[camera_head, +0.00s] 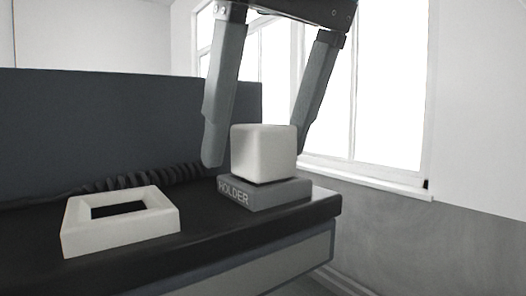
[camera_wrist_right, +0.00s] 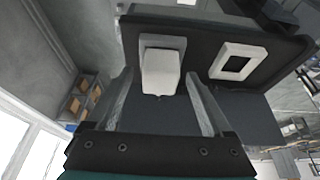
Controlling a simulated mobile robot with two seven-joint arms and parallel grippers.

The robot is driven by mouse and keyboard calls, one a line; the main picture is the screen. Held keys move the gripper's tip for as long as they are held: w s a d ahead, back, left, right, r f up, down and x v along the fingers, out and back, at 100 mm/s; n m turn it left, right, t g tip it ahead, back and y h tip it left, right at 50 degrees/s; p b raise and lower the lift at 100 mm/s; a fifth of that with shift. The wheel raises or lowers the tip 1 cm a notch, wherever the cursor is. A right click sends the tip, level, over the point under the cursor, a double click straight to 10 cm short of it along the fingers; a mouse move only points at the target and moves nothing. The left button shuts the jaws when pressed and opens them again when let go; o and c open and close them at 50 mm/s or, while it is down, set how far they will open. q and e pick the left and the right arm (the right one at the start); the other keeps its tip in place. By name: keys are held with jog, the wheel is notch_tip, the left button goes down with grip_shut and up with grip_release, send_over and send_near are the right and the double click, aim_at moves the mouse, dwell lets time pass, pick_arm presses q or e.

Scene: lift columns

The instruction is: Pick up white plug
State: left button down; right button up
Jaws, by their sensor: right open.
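The white plug (camera_head: 264,153) is a rounded white block. It sits on a grey block marked HOLDER (camera_head: 264,193) at the right end of the dark bench. My right gripper (camera_head: 257,155) comes down from above, open, with one finger left of the plug and the other at its right, partly behind it. In the right wrist view the plug (camera_wrist_right: 161,72) lies between the two spread fingers (camera_wrist_right: 160,92), apart from both. A white square frame with a dark opening (camera_head: 121,219) stands on the bench to the left. My left gripper is not seen.
The dark bench top (camera_head: 200,248) ends just right of the holder. A dark upright panel (camera_head: 110,125) and a black coiled cable (camera_head: 150,176) run along its back. The bench between frame and holder is clear. A bright window (camera_head: 375,90) is behind.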

jog(key=shift+c, duration=0.2)
grip_shut()
dwell(0.5)
jog(key=shift+r, duration=0.15)
jog(key=shift+r, duration=4.75)
